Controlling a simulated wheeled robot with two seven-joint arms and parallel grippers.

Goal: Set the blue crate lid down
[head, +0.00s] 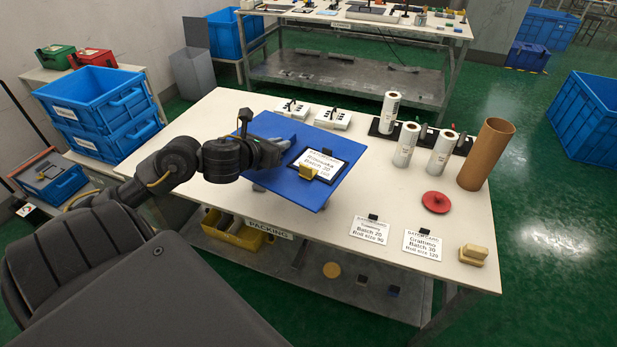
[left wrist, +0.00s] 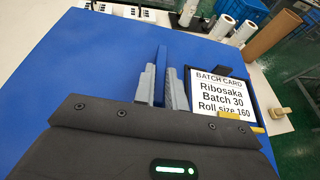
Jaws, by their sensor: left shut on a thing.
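The blue crate lid (head: 285,190) is a flat blue board over the left part of the packing table (head: 385,195). My left gripper (head: 284,147) is shut on a raised blue grip on the lid's top. In the left wrist view the grey fingers (left wrist: 163,88) close around this grip, and the lid (left wrist: 80,70) fills much of the picture. A batch card (head: 320,166) reading Ribosaka, Batch 30, lies on the lid with a yellow clip (head: 323,172). I cannot tell how much gap lies under the lid. My right gripper is not in view.
Two white devices (head: 333,119) stand behind the lid. White film rolls (head: 405,145), a brown tube (head: 486,155) and a red disc (head: 436,202) stand to the right. Two more cards (head: 422,245) and a tan block (head: 473,255) lie near the front edge. Blue crates (head: 100,100) are stacked left.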

